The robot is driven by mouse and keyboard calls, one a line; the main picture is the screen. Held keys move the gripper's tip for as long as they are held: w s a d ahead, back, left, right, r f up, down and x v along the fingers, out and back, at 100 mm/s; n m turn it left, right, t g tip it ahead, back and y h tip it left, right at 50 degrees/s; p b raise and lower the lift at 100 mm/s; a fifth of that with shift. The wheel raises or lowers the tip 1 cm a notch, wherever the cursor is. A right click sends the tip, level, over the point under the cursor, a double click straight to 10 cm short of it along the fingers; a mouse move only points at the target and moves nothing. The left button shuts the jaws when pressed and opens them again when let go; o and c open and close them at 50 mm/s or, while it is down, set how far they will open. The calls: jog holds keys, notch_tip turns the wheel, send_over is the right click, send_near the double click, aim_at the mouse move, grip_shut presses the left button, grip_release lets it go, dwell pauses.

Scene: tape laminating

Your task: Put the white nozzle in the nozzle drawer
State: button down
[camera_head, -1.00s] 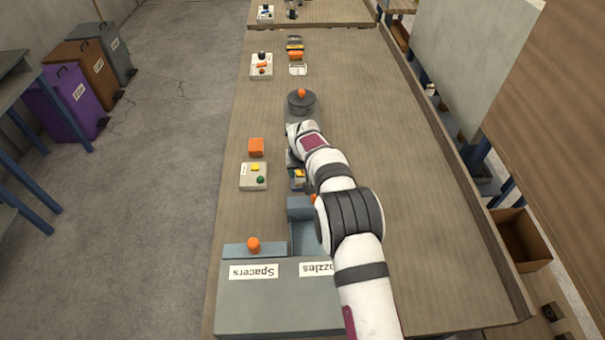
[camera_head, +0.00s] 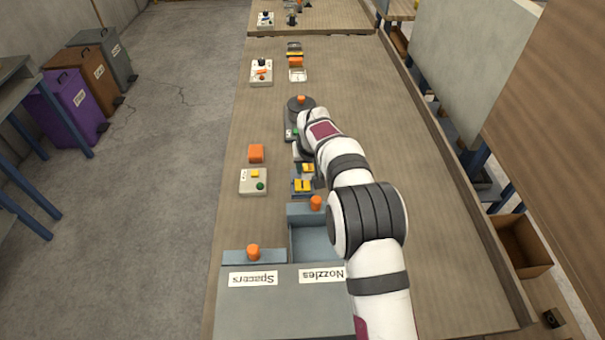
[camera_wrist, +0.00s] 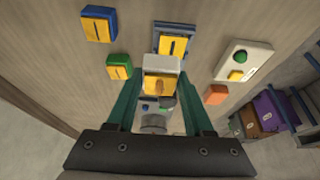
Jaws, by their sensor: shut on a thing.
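The white nozzle (camera_wrist: 162,64), with a yellow face, is held between the green fingers of my gripper (camera_wrist: 160,88) in the wrist view. My gripper is shut on it, above the table. In the head view the white nozzle (camera_head: 308,168) shows small beside my wrist; the fingers of my gripper there are mostly hidden by the arm. The nozzle drawer (camera_head: 312,242), labelled "Nozzles", is pulled open below and nearer than my gripper. It has an orange knob (camera_head: 316,203), and its visible inside looks empty; my arm covers its right side.
A blue-and-yellow nozzle (camera_head: 303,185) sits in a holder near the drawer. Loose blue (camera_wrist: 97,25) and green (camera_wrist: 118,67) nozzles lie on the table. A button box (camera_head: 253,182) and an orange block (camera_head: 256,153) are at left. The closed spacers drawer (camera_head: 254,257) adjoins.

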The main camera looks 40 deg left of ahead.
jog(key=w+d+r+m, duration=0.1)
jog(key=w+d+r, duration=0.2)
jog(key=d+r, duration=0.6)
jog(key=w+d+r+m, duration=0.2)
jog(key=d+r, duration=0.2)
jog(key=d, duration=0.9)
jog(key=s+d+r+m+t+h, duration=0.1)
jog(key=s+d+r+m, duration=0.15)
jog(key=d, duration=0.75)
jog(key=s+d+r+m+h, duration=0.1)
jog(key=s+d+r, duration=0.3)
jog(key=d, duration=0.6)
jog(key=n+g+y, duration=0.2)
jog(key=n+g, duration=0.6)
jog(key=n, duration=1.7)
send_over(315, 250)
notch_tip(315, 250, down, 17)
jog(key=shift+m+t, duration=0.25)
jog(key=shift+t, duration=0.05)
jog(key=shift+w+d+f, duration=0.15)
jog(key=shift+f, duration=1.05)
jog(key=shift+w+d+f, duration=0.1)
jog(key=shift+w+f, duration=0.1)
jog(key=shift+f, duration=1)
jog(key=shift+w+d+f, duration=0.15)
jog(key=shift+f, duration=1.05)
jog(key=shift+f, duration=0.75)
